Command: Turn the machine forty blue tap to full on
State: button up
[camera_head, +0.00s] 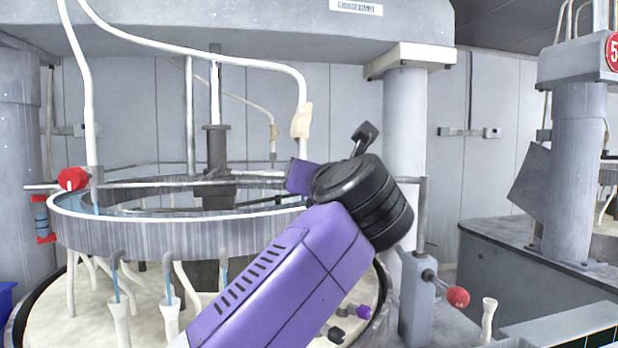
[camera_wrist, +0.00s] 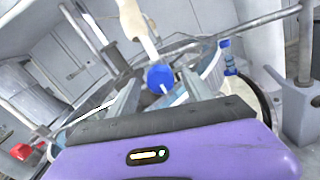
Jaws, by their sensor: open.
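In the wrist view, a round blue tap (camera_wrist: 160,77) shows ahead of my gripper, with a pale strip across its lower right side. My gripper (camera_wrist: 161,88) is open, with one grey finger on each side of the tap in the picture. I cannot tell whether the fingers touch it or how far away it is. In the head view, my purple and black arm reaches up to the rim of the round basin (camera_head: 160,235). It hides the tap and my fingertips there.
A white hose with a cream connector (camera_head: 302,120) hangs close above my wrist. A red tap (camera_head: 73,179) sits at the basin's left. A red-knobbed lever (camera_head: 458,297) stands right of my arm, before a grey column (camera_head: 404,150). Another blue fitting (camera_wrist: 228,55) is right of the tap.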

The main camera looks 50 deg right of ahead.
jog(key=b+v, duration=0.1)
jog(key=v, duration=0.4)
jog(key=shift+s+a, duration=0.2)
jog(key=shift+s, duration=0.1)
